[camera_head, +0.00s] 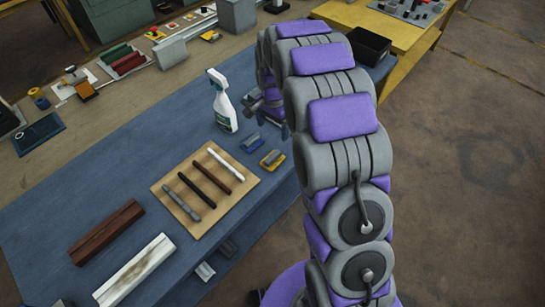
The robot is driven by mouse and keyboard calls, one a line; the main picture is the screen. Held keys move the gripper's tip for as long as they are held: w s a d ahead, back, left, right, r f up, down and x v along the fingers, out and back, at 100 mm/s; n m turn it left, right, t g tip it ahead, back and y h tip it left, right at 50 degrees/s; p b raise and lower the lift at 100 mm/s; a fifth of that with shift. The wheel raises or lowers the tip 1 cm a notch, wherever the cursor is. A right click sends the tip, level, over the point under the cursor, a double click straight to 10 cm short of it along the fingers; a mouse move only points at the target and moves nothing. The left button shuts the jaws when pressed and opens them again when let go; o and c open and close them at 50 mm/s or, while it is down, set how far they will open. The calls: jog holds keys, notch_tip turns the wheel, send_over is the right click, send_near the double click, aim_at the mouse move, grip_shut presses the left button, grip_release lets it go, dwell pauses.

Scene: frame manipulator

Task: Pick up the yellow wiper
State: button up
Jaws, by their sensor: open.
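The yellow wiper (272,158) is a small block with a grey top and yellow edging. It lies on the blue table (130,185) near its right edge, just right of a tan board. My gripper (262,112) is beyond the wiper, to the right of a white spray bottle (223,103). It is open and apart from the wiper, and my arm partly hides it. I cannot make out anything between its fingers.
A similar blue-grey block (251,143) lies close beside the wiper. The tan board (222,208) holds several thin bars. A brown bar (106,231) and a white bar (136,270) lie at the front left. A black bin (369,46) stands behind my arm.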

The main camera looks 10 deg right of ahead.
jog(key=w, duration=0.1)
jog(key=b, duration=0.2)
send_near(272, 156)
notch_tip(272, 156, down, 10)
jog(key=shift+d+f, duration=0.15)
jog(key=shift+f, duration=0.05)
dwell(0.3)
jog(key=shift+c, duration=0.4)
jog(key=c, duration=1.2)
jog(key=shift+o, duration=0.2)
jog(key=shift+r, duration=0.15)
